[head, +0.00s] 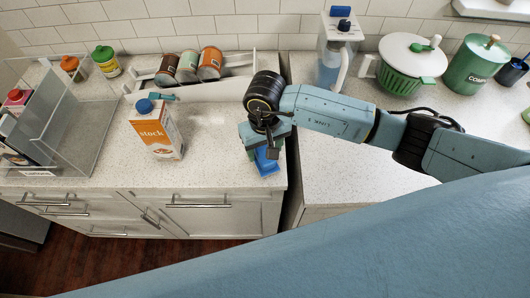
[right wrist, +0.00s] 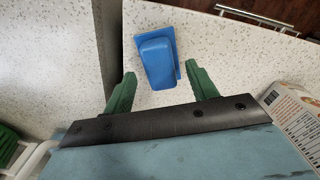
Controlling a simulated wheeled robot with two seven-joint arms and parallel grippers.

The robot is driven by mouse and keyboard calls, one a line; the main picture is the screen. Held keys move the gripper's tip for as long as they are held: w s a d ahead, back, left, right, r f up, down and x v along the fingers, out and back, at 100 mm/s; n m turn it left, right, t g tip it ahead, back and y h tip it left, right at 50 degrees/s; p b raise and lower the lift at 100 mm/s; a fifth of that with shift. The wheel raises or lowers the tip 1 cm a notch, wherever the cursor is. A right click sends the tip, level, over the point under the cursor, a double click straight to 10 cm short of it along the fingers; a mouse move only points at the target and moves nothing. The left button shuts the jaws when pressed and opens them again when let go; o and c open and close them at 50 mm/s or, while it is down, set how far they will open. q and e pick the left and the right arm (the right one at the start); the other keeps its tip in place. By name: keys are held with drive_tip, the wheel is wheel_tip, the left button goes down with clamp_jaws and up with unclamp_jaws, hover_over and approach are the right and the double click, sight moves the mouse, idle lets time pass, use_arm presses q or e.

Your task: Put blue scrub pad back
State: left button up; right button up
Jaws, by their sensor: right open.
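The blue scrub pad (head: 266,162) lies on the counter near its front right corner, beneath my right gripper. In the right wrist view the scrub pad (right wrist: 157,58) is a blue block on a flat blue base, just beyond the fingertips. My right gripper (head: 262,150) points down over it; in the right wrist view its green fingers (right wrist: 157,80) are apart with the pad's near end roughly centred between them. I cannot tell whether the fingers touch it. My left gripper is not in view.
A stock carton (head: 157,129) stands left of the pad. A can rack (head: 237,88) is at the back, and a clear shelf box (head: 85,125) at the far left.

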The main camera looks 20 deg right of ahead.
wheel_tip(320, 180, up, 9)
drive_tip(key=shift+b, duration=0.4)
